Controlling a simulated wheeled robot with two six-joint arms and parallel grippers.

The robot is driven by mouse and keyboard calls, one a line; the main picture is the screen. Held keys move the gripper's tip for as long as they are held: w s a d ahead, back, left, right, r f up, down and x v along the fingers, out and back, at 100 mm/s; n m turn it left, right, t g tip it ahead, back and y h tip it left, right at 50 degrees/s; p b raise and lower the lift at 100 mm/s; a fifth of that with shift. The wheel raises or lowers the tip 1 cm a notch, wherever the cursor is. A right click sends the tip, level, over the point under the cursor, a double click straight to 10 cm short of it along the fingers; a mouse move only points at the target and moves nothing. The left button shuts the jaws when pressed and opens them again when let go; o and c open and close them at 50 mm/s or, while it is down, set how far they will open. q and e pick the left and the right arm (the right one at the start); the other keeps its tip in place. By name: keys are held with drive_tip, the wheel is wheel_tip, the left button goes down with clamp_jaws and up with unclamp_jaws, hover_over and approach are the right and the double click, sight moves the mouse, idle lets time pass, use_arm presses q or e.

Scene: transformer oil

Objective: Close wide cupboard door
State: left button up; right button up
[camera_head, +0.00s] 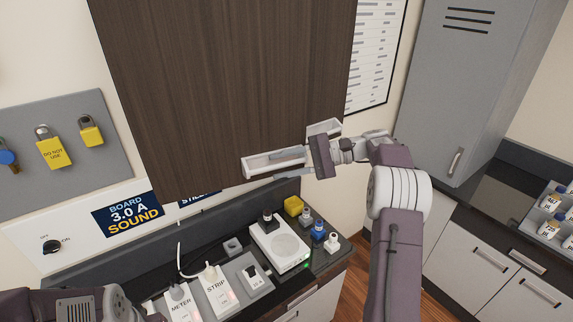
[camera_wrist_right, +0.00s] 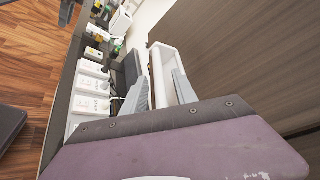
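The wide cupboard door (camera_head: 225,85) is a large dark wood-grain panel filling the upper middle of the head view. It also fills the right of the right wrist view (camera_wrist_right: 240,45). My right gripper (camera_head: 290,158) is at the door's lower right corner. Its two grey fingers stand apart in the wrist view (camera_wrist_right: 162,85). A pale U-shaped frame (camera_wrist_right: 163,58) shows between and beside the fingers; I cannot tell if they touch it. I cannot tell how far the door stands from its cupboard. My left gripper is out of view.
Below the door, a dark counter (camera_head: 125,272) carries a white power unit (camera_head: 280,248), strips and plugs. A grey panel with padlocks (camera_head: 60,175) is on the left wall. A grey locker (camera_head: 450,90) and another counter stand at the right.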

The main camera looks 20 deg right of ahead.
drive_tip(key=v, duration=0.9)
drive_tip(key=shift+a, duration=0.1)
